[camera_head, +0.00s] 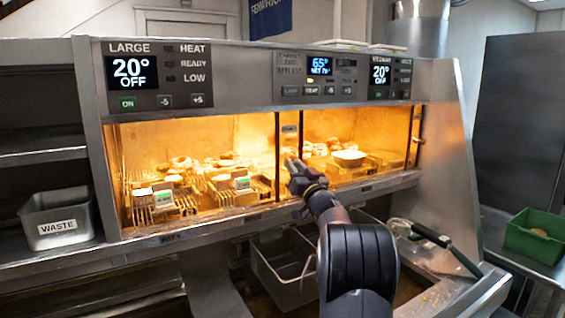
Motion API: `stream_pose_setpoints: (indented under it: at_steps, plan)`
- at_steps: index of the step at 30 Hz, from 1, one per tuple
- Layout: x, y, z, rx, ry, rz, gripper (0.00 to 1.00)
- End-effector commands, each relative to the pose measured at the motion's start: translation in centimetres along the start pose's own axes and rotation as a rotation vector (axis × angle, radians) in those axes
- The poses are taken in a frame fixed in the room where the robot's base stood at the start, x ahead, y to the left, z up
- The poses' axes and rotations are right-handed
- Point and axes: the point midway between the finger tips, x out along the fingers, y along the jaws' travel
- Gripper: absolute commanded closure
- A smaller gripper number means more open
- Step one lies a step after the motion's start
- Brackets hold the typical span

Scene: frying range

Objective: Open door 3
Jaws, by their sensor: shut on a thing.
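A heated cabinet (270,120) with a glowing front runs across the middle of the view. Dark vertical door edges (277,165) and (410,140) divide its front; I cannot read a door number on them. My gripper (292,166) reaches up to the cabinet front near the middle divider, just right of the dark edge. It is shut, apparently on a door handle there, but the handle itself is hidden by the jaws. No clearly swung-out or lifted door panel shows.
Wire racks with food (160,205) and a white dish (348,158) are inside the cabinet. A waste bin (58,222) stands at left. A dark-handled tool (440,240) and green bin (535,238) are at right.

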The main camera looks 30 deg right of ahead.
Motion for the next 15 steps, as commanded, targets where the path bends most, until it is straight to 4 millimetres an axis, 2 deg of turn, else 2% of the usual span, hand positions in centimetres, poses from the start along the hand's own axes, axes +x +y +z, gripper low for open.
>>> stream_pose_setpoints:
  at_steps: [13,14,15]
  plan:
    - [0.06,0.46,-0.12,0.0,0.003,-0.003,1.0]
    - [0.06,0.46,-0.13,0.0,0.003,-0.003,0.75]
    - [0.06,0.45,-0.13,0.0,0.003,-0.003,0.72]
